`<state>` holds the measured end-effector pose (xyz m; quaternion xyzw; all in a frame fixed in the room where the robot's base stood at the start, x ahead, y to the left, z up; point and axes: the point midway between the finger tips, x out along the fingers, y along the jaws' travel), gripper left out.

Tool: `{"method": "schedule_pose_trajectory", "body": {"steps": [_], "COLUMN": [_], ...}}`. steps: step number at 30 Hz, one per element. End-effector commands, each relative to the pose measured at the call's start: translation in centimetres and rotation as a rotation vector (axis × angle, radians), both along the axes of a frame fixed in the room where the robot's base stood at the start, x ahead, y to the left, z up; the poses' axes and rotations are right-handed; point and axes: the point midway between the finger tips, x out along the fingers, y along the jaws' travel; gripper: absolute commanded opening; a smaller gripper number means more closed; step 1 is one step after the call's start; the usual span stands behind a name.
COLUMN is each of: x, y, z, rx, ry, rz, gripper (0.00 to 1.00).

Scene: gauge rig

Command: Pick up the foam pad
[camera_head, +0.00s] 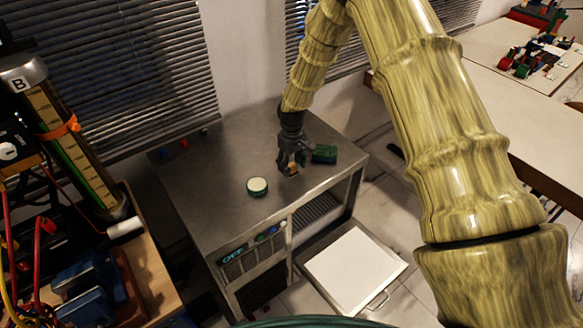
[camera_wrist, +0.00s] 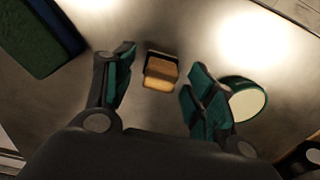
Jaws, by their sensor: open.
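A small tan block with a brown side, which looks like the foam pad (camera_wrist: 160,72), lies on the metal cabinet top (camera_head: 215,215). In the head view a bit of the pad (camera_head: 293,171) shows at my gripper (camera_head: 290,168), which hides most of it. In the wrist view my gripper (camera_wrist: 162,68) is open, with one finger on each side of the pad and gaps visible on both sides. I cannot tell the height of the fingertips above the cabinet top.
A green round thing with a pale top (camera_head: 257,186) stands left of my gripper; it also shows close to the right finger (camera_wrist: 246,102). A green box (camera_head: 325,153) lies to the right. The cabinet's front left top is clear.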

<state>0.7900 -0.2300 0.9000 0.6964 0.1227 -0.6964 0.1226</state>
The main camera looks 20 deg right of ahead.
Motion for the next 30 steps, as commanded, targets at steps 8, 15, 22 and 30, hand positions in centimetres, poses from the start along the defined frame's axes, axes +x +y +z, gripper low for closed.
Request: {"method": "schedule_pose_trajectory", "body": {"steps": [8,15,22,30], "x": [0.02,0.01,0.01,0.01], "y": [0.04,0.06,0.04,0.03], "z": [-0.81,-0.8,-0.8,-0.72], "rx": [0.0,0.0,0.0,0.0], "ry": [-0.001,-0.001,-0.001,-0.001], "rz": [0.0,0.0,0.0,0.0], "gripper": [0.55,0.37,0.1,0.06]}}
